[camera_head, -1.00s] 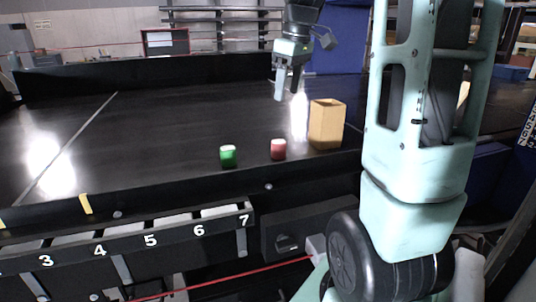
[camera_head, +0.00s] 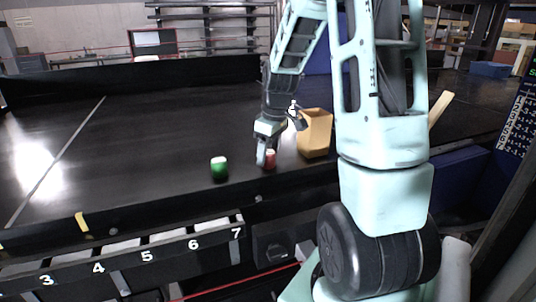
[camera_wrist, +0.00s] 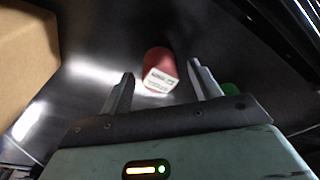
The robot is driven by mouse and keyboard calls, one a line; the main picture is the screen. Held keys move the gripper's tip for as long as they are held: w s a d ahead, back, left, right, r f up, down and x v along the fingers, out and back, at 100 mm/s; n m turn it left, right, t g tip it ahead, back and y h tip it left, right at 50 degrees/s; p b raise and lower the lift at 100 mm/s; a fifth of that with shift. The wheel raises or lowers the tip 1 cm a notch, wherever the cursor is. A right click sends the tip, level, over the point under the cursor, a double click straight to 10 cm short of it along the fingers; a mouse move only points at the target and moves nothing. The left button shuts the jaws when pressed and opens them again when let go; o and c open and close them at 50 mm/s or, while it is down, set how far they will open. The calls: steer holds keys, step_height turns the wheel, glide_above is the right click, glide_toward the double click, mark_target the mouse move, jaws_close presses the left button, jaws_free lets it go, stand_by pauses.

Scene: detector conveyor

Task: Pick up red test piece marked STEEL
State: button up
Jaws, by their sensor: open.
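The red test piece (camera_head: 270,160) stands on the black conveyor belt near its front edge. In the wrist view the red piece (camera_wrist: 159,66) shows a white label with dark lettering that looks like STEEL. My gripper (camera_head: 265,158) is low over the belt at the red piece and partly covers it in the head view. In the wrist view my gripper (camera_wrist: 160,80) is open, with one finger to each side of the red piece and a gap on both sides. The piece lies at or just beyond the fingertips.
A green piece (camera_head: 219,168) stands to the left of the red one; part of the green piece (camera_wrist: 229,89) shows behind the right finger in the wrist view. A tan box (camera_head: 315,134) stands close on the right. The belt (camera_head: 130,140) is clear to the left.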

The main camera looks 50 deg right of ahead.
steer(key=shift+w+f, duration=0.1)
steer(key=shift+f, duration=0.5)
steer(key=c, duration=1.1)
steer(key=shift+r, duration=0.1)
